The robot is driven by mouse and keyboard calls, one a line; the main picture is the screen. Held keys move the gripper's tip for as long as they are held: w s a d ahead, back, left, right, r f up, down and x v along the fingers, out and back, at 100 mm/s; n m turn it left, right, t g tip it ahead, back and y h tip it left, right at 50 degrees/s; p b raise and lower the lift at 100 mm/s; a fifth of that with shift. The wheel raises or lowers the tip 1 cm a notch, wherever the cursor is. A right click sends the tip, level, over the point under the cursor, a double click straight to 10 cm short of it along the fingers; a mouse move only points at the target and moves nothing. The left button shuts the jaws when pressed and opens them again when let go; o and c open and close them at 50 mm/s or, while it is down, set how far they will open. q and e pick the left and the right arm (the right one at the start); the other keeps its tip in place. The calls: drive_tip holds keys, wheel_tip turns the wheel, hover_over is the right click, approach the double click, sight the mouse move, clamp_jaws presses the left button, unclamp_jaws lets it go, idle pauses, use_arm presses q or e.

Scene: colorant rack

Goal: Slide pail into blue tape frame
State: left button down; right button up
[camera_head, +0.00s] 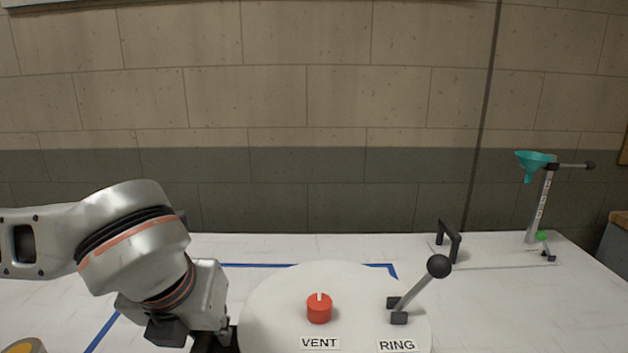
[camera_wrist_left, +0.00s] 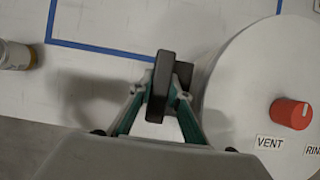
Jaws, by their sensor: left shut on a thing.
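The white pail (camera_head: 270,310) shows its round lid from above, with a red VENT knob (camera_head: 319,308) and a black-balled RING lever (camera_head: 420,283). The blue tape frame (camera_head: 103,332) lies flat on the white table; its far line runs behind the pail to a corner at right. The lid hides part of the frame. My left gripper (camera_head: 213,338) is low at the pail's left side. In the left wrist view its teal fingers are shut on a black upright handle (camera_wrist_left: 160,72) beside the pail (camera_wrist_left: 228,88). My right gripper is not in view.
A teal funnel (camera_head: 534,160) hangs on a stand at the back right, near a black handle (camera_head: 449,241) on a white plate. A can (camera_head: 25,346) stands at the near left, also visible in the left wrist view (camera_wrist_left: 16,55). A wall closes the back.

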use_arm(q)
drive_tip(key=shift+w, duration=0.15)
drive_tip(key=shift+w, duration=0.55)
drive_tip(key=w+b, duration=0.1)
drive_tip(key=w, duration=0.5)
drive_tip(key=shift+w, duration=0.35)
idle(0.4)
drive_tip(key=shift+w, duration=0.1)
